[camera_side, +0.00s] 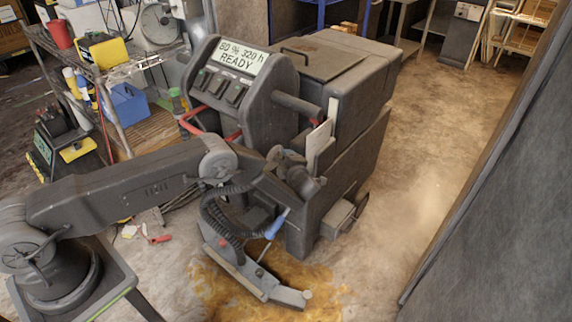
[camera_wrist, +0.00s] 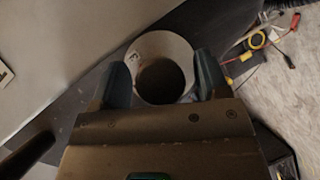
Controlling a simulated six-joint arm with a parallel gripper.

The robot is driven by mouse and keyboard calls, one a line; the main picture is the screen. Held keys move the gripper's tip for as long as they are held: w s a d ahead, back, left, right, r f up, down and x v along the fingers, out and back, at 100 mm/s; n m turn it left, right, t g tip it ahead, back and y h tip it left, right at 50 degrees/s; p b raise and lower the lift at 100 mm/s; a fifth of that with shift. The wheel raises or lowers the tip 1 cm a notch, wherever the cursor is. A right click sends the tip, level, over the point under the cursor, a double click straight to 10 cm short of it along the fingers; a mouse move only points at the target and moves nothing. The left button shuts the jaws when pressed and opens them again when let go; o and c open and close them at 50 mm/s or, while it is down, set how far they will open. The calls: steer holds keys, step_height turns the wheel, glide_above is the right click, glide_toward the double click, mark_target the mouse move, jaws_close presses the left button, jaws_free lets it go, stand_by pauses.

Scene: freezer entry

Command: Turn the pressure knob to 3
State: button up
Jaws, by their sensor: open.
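In the wrist view a round knob (camera_wrist: 162,39) shows as a pale ring around a dark centre. A small dark mark, which looks like a 3, is on its left rim. My gripper (camera_wrist: 159,65) is open, with one dark finger on each side of the knob. I cannot tell whether the fingers touch it. The knob's pointer cannot be made out. In the side view the dark grey floor machine (camera_side: 350,80) has a panel display (camera_side: 231,56) reading "80 % 320 h READY". My arm reaches to the machine's near side, where the knob cannot be picked out.
A wire shelf (camera_side: 140,68) with a blue bin (camera_side: 126,104) stands behind on the left. A brown wet patch (camera_side: 225,290) lies on the floor around the machine's squeegee (camera_side: 258,280). Coloured cables (camera_wrist: 258,45) lie at the right in the wrist view. Open floor lies right of the machine.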

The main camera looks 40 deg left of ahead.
steer(key=shift+c, duration=0.5)
steer(key=c, duration=0.8)
steer(key=shift+m+g+h, duration=0.3)
steer(key=shift+m+g, duration=0.5)
steer(key=shift+m, duration=0.1)
steer(key=o, duration=0.9)
steer(key=v, duration=1.4)
